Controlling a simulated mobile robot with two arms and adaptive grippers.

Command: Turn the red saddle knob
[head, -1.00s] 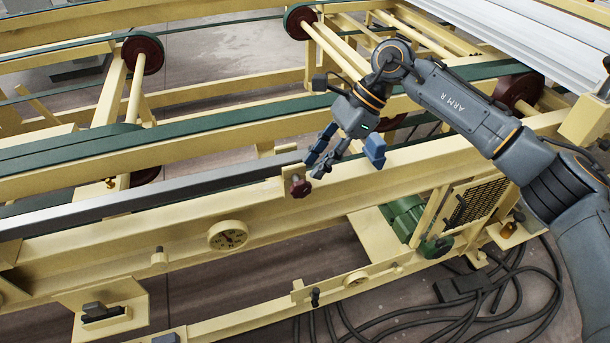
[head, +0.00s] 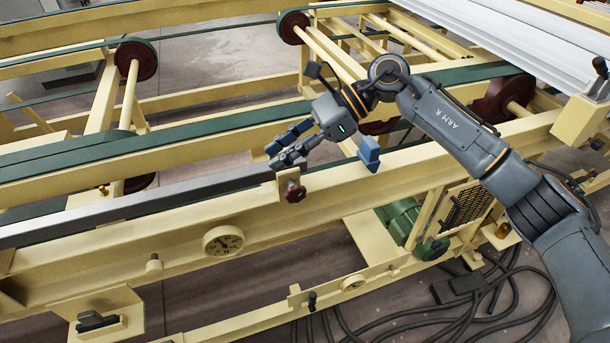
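The red saddle knob (head: 296,192) is a small dark red knob on a cream bracket (head: 289,178) at the near side of the cream rail. My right gripper (head: 274,156) comes in from the upper right. Its blue-and-grey fingers point left and down, just above and behind the knob in the picture, with a gap between them. They look open and empty, and the knob shows clear of them. The fingers' far sides are hidden. My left gripper is not in view.
A grey metal bar (head: 150,203) runs left from the bracket. A blue block (head: 368,155) stands on the rail to the right. A round dial (head: 223,241) is on the front beam. Green belts (head: 215,123) lie behind. Black cables (head: 430,320) lie on the floor.

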